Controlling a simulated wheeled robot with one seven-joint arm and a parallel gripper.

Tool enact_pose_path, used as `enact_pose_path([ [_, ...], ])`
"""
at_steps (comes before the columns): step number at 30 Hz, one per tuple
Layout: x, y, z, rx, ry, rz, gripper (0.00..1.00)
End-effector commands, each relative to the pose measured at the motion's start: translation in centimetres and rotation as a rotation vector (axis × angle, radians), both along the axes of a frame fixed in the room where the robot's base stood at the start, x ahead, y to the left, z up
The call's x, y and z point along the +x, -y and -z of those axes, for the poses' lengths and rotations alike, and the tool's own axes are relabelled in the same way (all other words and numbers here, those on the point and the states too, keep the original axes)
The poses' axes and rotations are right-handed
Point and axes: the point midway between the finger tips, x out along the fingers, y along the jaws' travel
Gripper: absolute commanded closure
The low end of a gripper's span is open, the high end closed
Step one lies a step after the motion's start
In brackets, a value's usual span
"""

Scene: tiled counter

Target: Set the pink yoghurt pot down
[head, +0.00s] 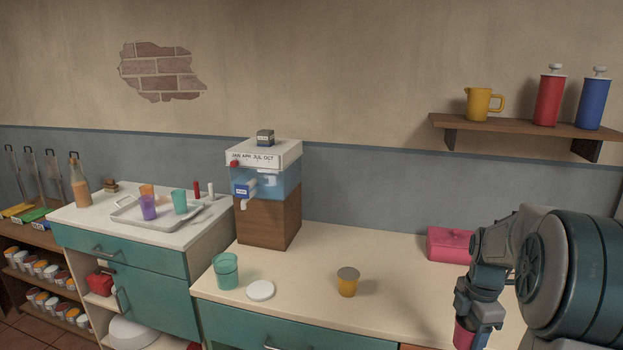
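My gripper (477,332) is at the lower right, pointing down, in front of the counter's right part. A pink-red pot (464,334) is between its fingers, partly covered by them. The fingers appear closed on the pot. The pot's lower end is near the bottom edge of the picture, and I cannot tell how high it is above any surface.
A teal cup (226,271) and a white disc (260,290) stand left of the yellow pot. A water dispenser (265,180) on a wooden block is behind them. A pink box (450,244) is behind my gripper. Counter between yellow pot and gripper is clear.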

Motion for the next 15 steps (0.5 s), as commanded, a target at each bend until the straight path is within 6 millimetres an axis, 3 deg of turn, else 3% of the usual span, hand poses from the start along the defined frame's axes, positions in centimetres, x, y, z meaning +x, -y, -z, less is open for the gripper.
enact_pose_path([
  [15, 5.3, -8.1, 1.4, 0.001, 0.000, 0.604, 0.67],
])
